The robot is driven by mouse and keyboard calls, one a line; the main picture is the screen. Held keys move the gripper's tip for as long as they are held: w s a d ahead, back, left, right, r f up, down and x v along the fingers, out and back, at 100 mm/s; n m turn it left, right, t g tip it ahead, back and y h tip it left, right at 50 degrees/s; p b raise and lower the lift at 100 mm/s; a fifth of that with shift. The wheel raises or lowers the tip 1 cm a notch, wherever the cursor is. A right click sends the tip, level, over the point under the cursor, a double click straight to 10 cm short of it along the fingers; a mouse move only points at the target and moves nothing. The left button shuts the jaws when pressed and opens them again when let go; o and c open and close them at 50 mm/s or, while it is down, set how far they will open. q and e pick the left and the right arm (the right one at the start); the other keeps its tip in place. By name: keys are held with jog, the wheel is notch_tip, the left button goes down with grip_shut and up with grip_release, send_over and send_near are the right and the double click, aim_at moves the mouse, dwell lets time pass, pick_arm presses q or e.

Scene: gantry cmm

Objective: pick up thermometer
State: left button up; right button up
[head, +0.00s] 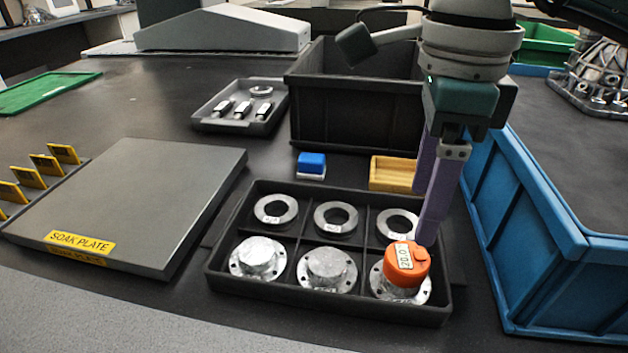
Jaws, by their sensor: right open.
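The thermometer appears to be the orange round device (404,264) with a small "20.0" display on its face. It sits on the front right metal flange (388,287) in a black divided tray (330,308). My right gripper (425,215) comes down from the upper right with its purple fingers pointing downward. It is open and empty. Its nearer fingertip is just above and behind the orange device, at its right side in the picture. I cannot tell whether they touch. My left gripper is not in view.
Metal rings and flanges fill the tray. A soak plate (130,200) lies to the left. A blue crate (545,245) stands close on the right, a black bin (345,118) behind. A blue-and-white block (311,165) and a wooden box (392,173) lie between tray and bin.

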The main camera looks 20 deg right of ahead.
aim_at(408, 256)
notch_tip(408, 256, down, 10)
jog(key=shift+d+r+b, duration=0.1)
jog(key=shift+r+b, duration=0.05)
jog(key=shift+b, duration=0.7)
jog(key=c, duration=0.6)
jog(key=shift+r, duration=0.1)
grip_shut()
